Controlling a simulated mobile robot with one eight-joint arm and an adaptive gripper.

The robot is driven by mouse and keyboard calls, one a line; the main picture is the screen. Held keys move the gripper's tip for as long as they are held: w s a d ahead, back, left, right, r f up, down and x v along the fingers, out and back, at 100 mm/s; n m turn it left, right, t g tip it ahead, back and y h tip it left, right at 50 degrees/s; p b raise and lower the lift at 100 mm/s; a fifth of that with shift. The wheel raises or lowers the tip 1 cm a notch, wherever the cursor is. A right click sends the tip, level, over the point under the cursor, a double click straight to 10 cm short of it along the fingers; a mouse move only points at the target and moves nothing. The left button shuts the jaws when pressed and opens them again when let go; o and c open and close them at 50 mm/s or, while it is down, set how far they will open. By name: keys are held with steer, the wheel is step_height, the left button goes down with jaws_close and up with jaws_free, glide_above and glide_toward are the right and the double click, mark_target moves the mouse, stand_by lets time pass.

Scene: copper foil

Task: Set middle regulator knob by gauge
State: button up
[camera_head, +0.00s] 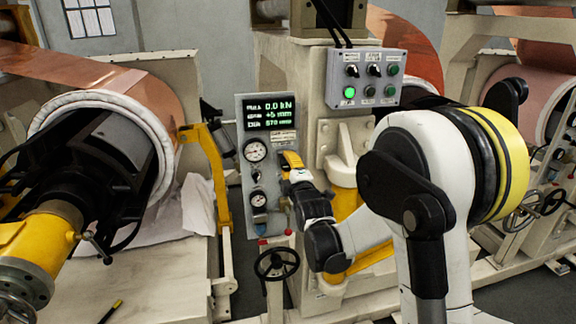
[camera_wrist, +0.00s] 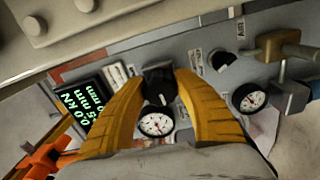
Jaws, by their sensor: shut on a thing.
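A grey panel (camera_head: 246,215) in the head view carries a lit display (camera_head: 268,112), an upper gauge (camera_head: 256,150) and a lower gauge (camera_head: 258,199). My gripper (camera_head: 291,160) is at the panel, right of the upper gauge. In the wrist view its yellow fingers are shut on a black regulator knob (camera_wrist: 158,78), one on each side. A round white gauge (camera_wrist: 156,124) shows between the fingers; its reading is too small to tell. A second black knob (camera_wrist: 220,61) and another gauge (camera_wrist: 248,97) are further right. The gripper hides the held knob in the head view.
A switch box (camera_head: 367,76) with a lit green button is above my arm. A black handwheel (camera_head: 276,264) stands below the panel. A brass valve (camera_wrist: 282,48) is beside the second knob. A copper roll (camera_head: 150,85) and a yellow bracket (camera_head: 210,165) are to the left.

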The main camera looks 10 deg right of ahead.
steer(key=m, duration=0.6)
steer(key=m+b, duration=0.1)
steer(key=m, duration=0.5)
steer(key=shift+a+f+m, duration=0.1)
steer(key=shift+m, duration=0.3)
steer(key=m, duration=1.1)
steer(key=shift+a+m, duration=0.1)
steer(key=shift+m, duration=0.3)
steer(key=m, duration=1.1)
steer(key=shift+m, duration=0.4)
steer(key=m, duration=0.6)
steer(key=shift+r, duration=0.2)
steer(key=m, duration=0.6)
steer(key=shift+w, duration=0.1)
